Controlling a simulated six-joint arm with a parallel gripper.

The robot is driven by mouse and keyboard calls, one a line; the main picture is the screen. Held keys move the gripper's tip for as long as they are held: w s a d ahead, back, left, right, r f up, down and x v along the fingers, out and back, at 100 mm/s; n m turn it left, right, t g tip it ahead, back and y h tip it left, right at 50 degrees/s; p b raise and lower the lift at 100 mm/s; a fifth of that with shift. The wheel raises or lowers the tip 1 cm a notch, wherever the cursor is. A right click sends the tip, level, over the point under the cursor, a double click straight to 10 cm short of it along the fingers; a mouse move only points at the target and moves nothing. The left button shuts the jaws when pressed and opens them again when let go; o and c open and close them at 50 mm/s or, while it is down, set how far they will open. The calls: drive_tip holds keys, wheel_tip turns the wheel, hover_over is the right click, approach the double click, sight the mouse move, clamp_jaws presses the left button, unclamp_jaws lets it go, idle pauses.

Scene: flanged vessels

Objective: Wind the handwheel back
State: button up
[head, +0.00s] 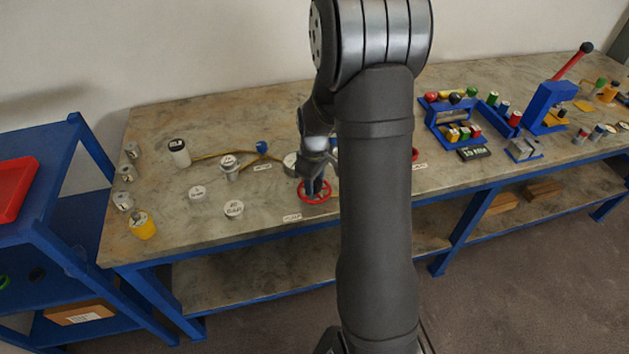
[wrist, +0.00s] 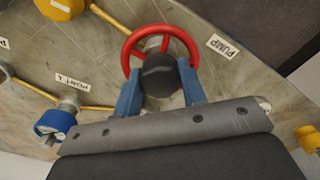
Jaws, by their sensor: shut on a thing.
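The red handwheel (head: 317,192) lies level near the front of the stone-topped bench, by a label that reads PUMP in the wrist view. In the wrist view the handwheel (wrist: 134,45) shows as a red ring around a dark round hub (wrist: 160,75). My gripper (wrist: 160,90) has its two blue fingers on either side of the hub, shut on it. In the head view my gripper (head: 316,184) comes down on the wheel from above. The near part of the wheel is hidden by the hub and fingers.
A blue valve (wrist: 55,123) on a yellow pipe stands left of my gripper in the wrist view. White labelled lids (head: 234,209) lie left of the wheel. A blue rack (head: 450,118) and a red-handled press (head: 550,105) stand farther right.

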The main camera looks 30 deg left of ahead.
drive_tip(key=shift+a, duration=0.1)
idle(0.4)
drive_tip(key=o, duration=1)
drive_tip(key=shift+r, duration=0.15)
wheel_tip(320, 180, up, 17)
drive_tip(key=shift+r, duration=0.1)
wheel_tip(320, 180, down, 18)
drive_tip(key=shift+r, duration=0.25)
idle(0.4)
drive_tip(key=shift+r, duration=0.1)
